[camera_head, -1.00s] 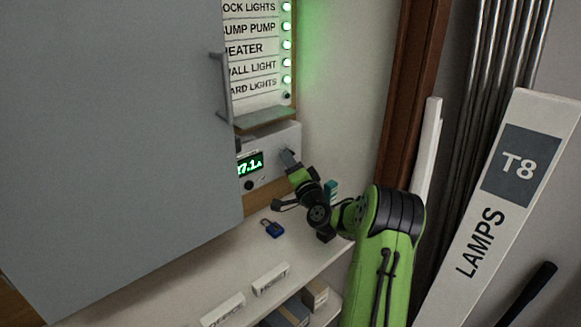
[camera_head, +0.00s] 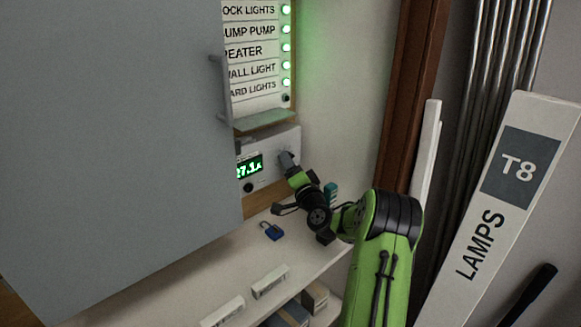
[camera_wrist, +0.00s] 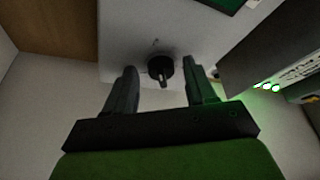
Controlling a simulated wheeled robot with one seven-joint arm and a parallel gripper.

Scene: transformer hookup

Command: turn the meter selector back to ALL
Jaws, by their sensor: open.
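The meter (camera_head: 275,165) is a white box on the wall with a lit green display (camera_head: 249,167) that reads about 27.1. In the wrist view the meter's pale face (camera_wrist: 140,35) carries a dark round selector knob (camera_wrist: 160,68). My gripper (camera_wrist: 161,80) is open, one finger on each side of the knob, with gaps visible on both sides. In the head view my gripper (camera_head: 287,160) is at the right part of the meter's face and hides the selector there. The selector's position labels are too small or dark to read.
A grey cabinet door (camera_head: 120,140) with a handle (camera_head: 220,90) stands open left of the meter. A labelled panel (camera_head: 252,60) with green lamps is above. A blue padlock (camera_head: 271,231) lies on the white shelf (camera_head: 225,265). A T8 lamps box (camera_head: 510,180) leans at right.

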